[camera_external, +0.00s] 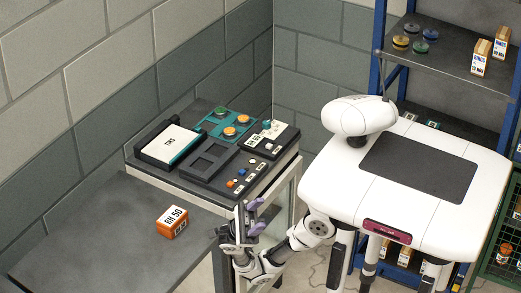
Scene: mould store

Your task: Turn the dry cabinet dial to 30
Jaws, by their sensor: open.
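A pale cabinet (282,196) with a dark top stands against the wall corner, left of my body. At the right of its top is a black unit (286,140) with a white label that seems to read 50. A small teal knob (267,125) sits by that label; its setting is too small to read, and I cannot tell whether it is the dry cabinet dial. My gripper (255,216), with purple fingers, is open and empty. It appears in front of the cabinet's near right corner, below the top's edge, apart from the knob.
The cabinet top also holds a white pad in a black frame (170,143), a teal tray (212,127) with round pieces, a dark empty frame (206,161) and a button panel (240,178). An orange box (172,222) stands on the grey bench (100,235). Blue shelving (379,40) is behind.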

